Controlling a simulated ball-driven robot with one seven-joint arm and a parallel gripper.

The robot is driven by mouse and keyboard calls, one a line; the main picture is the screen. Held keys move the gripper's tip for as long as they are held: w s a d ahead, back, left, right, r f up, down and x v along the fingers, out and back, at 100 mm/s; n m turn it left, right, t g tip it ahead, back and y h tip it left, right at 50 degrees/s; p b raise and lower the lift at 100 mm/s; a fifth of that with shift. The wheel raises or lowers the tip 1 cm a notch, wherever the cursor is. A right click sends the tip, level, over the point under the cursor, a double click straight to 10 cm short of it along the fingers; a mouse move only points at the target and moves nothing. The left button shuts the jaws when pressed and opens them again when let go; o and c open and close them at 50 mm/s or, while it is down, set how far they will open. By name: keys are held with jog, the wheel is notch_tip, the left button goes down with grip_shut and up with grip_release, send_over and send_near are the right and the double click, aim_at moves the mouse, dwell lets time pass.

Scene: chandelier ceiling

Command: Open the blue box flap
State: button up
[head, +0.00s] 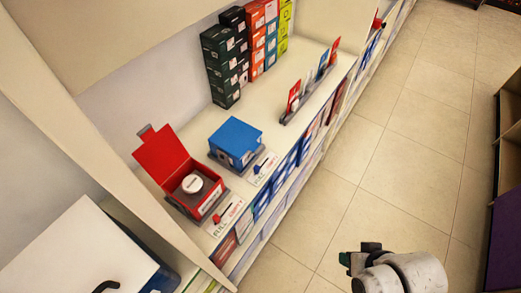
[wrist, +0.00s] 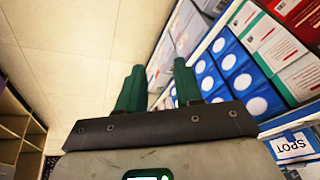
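The blue box (head: 236,141) sits on the white shelf in the head view, with its blue flap (head: 235,134) lying shut on top. My gripper (head: 356,258) is at the lower right of the head view, over the floor and well away from the blue box. In the wrist view, the two green fingers of my gripper (wrist: 158,88) stand apart with nothing between them. The blue box on the shelf cannot be made out in the wrist view.
A red box (head: 176,168) with its lid raised stands left of the blue box. Stacked boxes (head: 222,64) stand at the back, and a rack of cards (head: 312,82) lies to the right. The tiled floor (head: 400,150) is clear. Blue cartons (wrist: 235,62) fill the shelving in the wrist view.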

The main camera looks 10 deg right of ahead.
jog(key=w+a+r+m+t+y, duration=0.2)
jog(key=w+a+t, duration=0.25)
jog(key=w, duration=0.25)
jog(key=m+t+y, duration=0.5)
jog(key=m+t, duration=0.3)
jog(key=m, duration=0.1)
send_near(239, 138)
jog(key=w, duration=0.4)
jog(key=shift+d, duration=0.35)
jog(key=shift+c, duration=0.2)
grip_shut()
